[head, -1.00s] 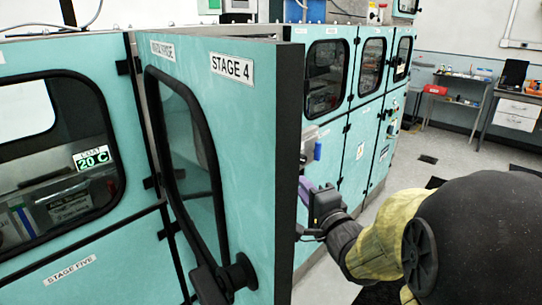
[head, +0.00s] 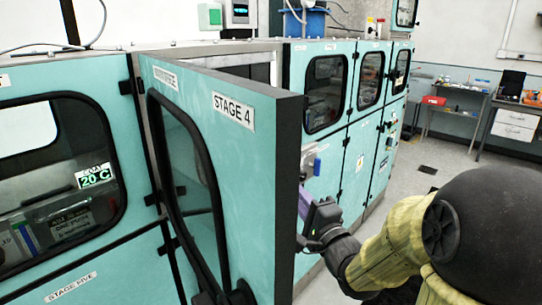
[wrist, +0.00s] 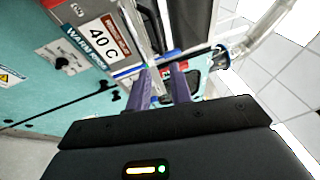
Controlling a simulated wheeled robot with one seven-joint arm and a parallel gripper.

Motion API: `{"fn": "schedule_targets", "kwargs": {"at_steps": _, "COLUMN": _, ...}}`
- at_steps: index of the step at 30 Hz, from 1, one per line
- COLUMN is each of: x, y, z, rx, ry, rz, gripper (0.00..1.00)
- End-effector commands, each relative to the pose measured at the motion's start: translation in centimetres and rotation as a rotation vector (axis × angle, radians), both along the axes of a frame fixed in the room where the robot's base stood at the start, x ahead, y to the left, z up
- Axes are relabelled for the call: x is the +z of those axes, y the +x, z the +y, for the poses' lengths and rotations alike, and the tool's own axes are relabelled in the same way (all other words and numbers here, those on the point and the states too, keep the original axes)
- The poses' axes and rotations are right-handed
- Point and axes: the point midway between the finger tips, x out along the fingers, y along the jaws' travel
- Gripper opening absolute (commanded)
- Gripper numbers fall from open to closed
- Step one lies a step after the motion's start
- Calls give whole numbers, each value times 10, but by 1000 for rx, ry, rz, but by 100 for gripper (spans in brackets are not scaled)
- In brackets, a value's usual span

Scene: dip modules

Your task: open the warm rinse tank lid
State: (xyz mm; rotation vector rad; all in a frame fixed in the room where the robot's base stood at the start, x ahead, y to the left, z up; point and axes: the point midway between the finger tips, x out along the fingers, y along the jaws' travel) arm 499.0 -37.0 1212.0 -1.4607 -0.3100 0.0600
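The warm rinse tank shows in the wrist view by its "WARM RINSE" label and 40 C sign (wrist: 103,38), tilted at the upper left. My gripper (wrist: 163,72) has two purple fingers standing apart, pointing in toward the metal parts just beyond the sign. I see nothing clearly held between them. In the head view, my gripper (head: 305,197) is at the far side of the open Stage 4 door (head: 240,190), partly hidden by the door's edge. The tank and its lid are hidden behind this door in the head view.
The Stage 4 door stands swung out between my body and the cabinet opening, close to my arm. A closed Stage Five cabinet (head: 100,225) is at the left. More teal cabinets (head: 345,150) run off to the right. The floor (head: 432,160) at the right is mostly clear.

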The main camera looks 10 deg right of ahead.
Motion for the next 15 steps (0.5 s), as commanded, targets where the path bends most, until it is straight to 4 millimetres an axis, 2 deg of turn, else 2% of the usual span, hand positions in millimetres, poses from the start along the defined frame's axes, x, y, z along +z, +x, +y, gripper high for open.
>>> {"fn": "schedule_targets", "kwargs": {"at_steps": 15, "x": 9, "y": 27, "z": 6, "rx": -1, "ry": 3, "rz": 4, "gripper": 21}}
